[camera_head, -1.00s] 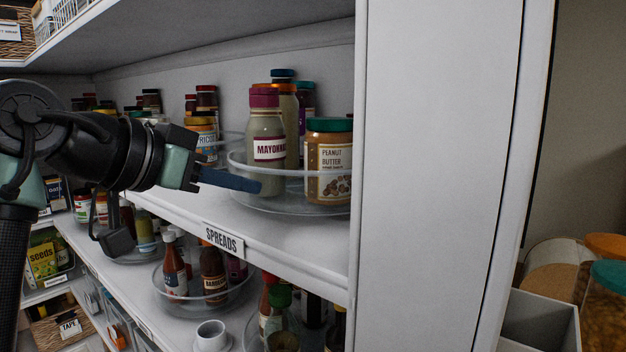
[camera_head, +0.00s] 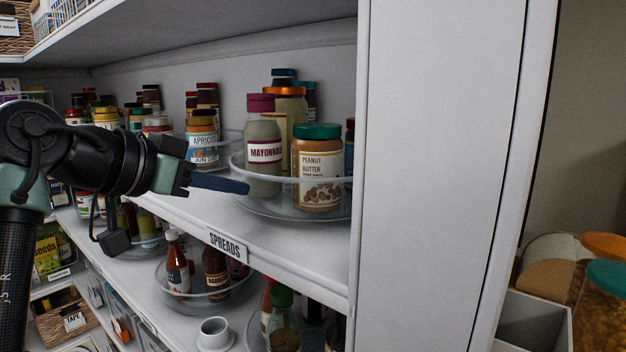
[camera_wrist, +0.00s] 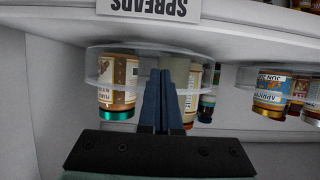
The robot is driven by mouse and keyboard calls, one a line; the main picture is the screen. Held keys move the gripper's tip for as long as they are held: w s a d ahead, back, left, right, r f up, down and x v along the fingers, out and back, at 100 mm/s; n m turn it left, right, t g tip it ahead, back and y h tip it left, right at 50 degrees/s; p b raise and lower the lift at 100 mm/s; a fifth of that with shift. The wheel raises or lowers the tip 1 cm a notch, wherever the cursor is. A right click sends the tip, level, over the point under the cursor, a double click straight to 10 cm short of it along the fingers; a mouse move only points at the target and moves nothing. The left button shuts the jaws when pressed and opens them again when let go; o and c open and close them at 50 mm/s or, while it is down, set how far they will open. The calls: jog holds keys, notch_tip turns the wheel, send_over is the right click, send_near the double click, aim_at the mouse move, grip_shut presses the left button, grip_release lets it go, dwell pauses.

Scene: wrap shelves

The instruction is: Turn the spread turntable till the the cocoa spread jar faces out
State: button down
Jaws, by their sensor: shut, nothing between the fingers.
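The clear spread turntable (camera_head: 258,207) stands on the shelf behind the SPREADS label (camera_head: 228,244). The mayonnaise jar (camera_head: 263,165) with a purple lid is at its front left. The peanut butter jar (camera_head: 318,172) with a green lid faces out at the front. An orange-lidded jar (camera_head: 285,101) and others behind are partly hidden, and I cannot tell which is the cocoa spread. My gripper (camera_head: 246,187) is shut and empty, its tip at the turntable's front left rim. In the wrist view its fingers (camera_wrist: 160,78) overlap the rim; contact is unclear.
A white upright panel (camera_head: 440,170) closes off the right side. Another group with an apricot jar (camera_head: 202,143) stands to the left. Sauce bottles and a white cup (camera_head: 213,334) are on the shelf below. The shelf above limits height.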

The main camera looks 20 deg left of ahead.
jog(key=shift+w+a+r+p, duration=0.2)
jog(key=shift+w+a+p, duration=0.1)
jog(key=shift+a+p, duration=0.15)
jog(key=shift+w+a+f, duration=0.1)
jog(key=shift+a+f, duration=0.05)
jog(key=shift+a, duration=0.05)
jog(key=shift+w+a+r+p, duration=0.2)
jog(key=shift+w+a+p, duration=0.25)
jog(key=shift+p, duration=0.4)
jog(key=shift+w+a+f+p, duration=0.2)
jog(key=shift+a+p, duration=0.15)
jog(key=shift+a, duration=0.15)
